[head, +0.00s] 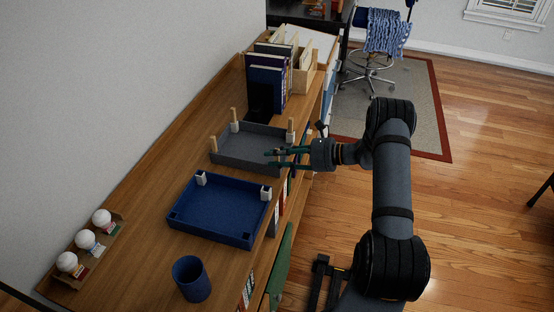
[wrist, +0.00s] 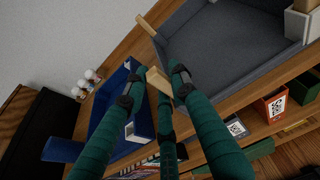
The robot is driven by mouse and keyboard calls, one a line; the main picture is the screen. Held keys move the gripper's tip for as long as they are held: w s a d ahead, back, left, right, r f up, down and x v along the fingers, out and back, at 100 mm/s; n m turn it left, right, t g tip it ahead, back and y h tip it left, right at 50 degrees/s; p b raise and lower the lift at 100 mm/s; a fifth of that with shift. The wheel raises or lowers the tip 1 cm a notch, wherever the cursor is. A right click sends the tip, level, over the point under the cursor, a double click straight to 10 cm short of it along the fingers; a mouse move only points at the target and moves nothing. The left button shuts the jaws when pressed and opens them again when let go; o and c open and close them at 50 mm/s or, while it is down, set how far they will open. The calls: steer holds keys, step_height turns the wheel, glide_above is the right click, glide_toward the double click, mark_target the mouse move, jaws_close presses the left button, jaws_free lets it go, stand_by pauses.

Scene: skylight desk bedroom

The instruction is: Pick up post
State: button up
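The grey tray (head: 240,160) on the desk has light wooden posts in white corner blocks; one post (head: 234,119) stands at its back corner and another (head: 213,143) at its left corner. A third (head: 291,128) stands at the right. My gripper (head: 268,157) is over the tray's front right side, its green fingers apart and pointing left. In the wrist view a wooden post (wrist: 158,80) shows between and behind the fingertips, partly hidden by them; I see no clear grip. Another post (wrist: 146,25) rises at the tray's corner.
A blue tray (head: 218,235) with white corner blocks lies nearer on the desk. Binders (head: 265,90) stand behind the grey tray. Shelves with boxes (wrist: 270,104) lie below the desk edge.

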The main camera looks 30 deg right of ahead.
steer(key=shift+c, duration=1.1)
steer(key=shift+c, duration=1.3)
steer(key=shift+r+b, duration=0.3)
steer(key=shift+r, duration=0.45)
step_height(320, 180, up, 2)
steer(key=shift+r+b, duration=0.25)
steer(key=shift+b, duration=0.25)
steer(key=s+d+r+b, duration=0.1)
steer(key=s+d+r, duration=0.1)
steer(key=s, duration=0.1)
steer(key=s+d+r+b, duration=0.1)
steer(key=s+d+r, duration=0.1)
steer(key=d, duration=0.1)
steer(key=s+d+r+b, duration=0.1)
steer(key=s+d+r, duration=0.1)
steer(key=s+r, duration=0.1)
steer(key=shift+s+d, duration=0.35)
